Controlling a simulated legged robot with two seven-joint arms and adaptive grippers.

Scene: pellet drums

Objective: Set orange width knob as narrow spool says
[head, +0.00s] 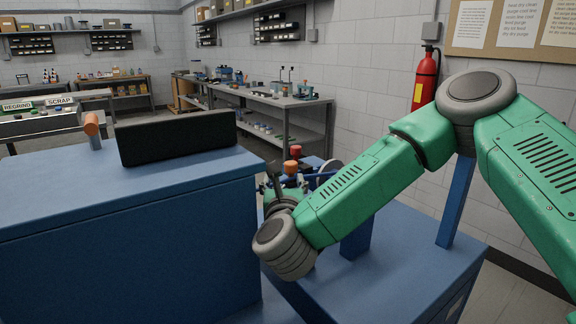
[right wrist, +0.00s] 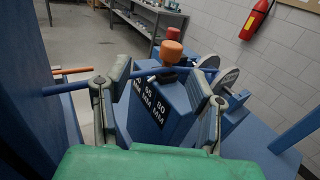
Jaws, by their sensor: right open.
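My left gripper is out of view.
A red knob (head: 295,150) stands just behind the orange one. A blue bar (right wrist: 85,86) runs across near the fingers. A blue cabinet (head: 130,230) with a dark panel (head: 178,137) stands at left. A fire extinguisher (head: 425,78) hangs on the wall.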

